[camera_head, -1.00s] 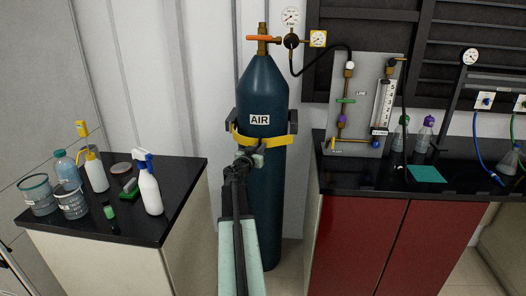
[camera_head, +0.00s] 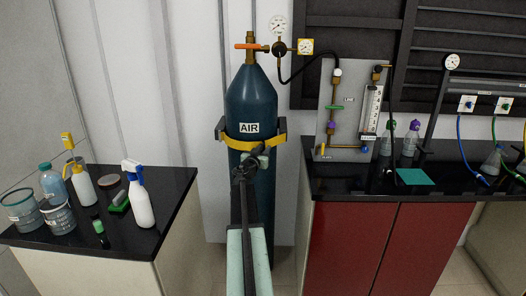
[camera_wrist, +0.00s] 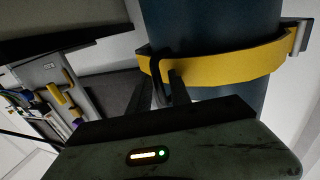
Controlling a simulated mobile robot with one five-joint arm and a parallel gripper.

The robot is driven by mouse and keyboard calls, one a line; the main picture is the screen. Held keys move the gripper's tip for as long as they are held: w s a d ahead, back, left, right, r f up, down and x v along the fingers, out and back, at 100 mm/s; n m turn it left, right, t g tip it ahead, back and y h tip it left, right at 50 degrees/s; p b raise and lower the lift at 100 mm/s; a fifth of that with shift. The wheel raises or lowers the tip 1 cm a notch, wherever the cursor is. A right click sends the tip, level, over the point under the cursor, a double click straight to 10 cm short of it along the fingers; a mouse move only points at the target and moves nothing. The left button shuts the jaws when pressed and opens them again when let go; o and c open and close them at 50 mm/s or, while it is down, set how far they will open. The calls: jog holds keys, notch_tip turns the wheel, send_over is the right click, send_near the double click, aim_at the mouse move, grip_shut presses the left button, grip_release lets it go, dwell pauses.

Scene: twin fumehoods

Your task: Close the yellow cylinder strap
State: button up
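The yellow strap (camera_head: 252,141) runs across the front of the dark blue AIR cylinder (camera_head: 250,98), between dark brackets on both sides. In the wrist view the strap (camera_wrist: 225,65) curves around the cylinder (camera_wrist: 200,25), with one end at a grey bracket (camera_wrist: 303,36) on the right. The strap's far left end is partly hidden.
The left bench (camera_head: 110,242) holds bottles, beakers and a spray bottle (camera_head: 139,195). On the right, a black worktop (camera_head: 350,190) over red doors carries a valve and flowmeter panel (camera_head: 345,110). A hose runs from the regulator (camera_head: 279,47) to the panel. A floor gap separates the benches.

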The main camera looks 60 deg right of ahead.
jog(key=s+a, duration=0.1)
jog(key=a, duration=0.6)
jog(key=shift+a, duration=0.35)
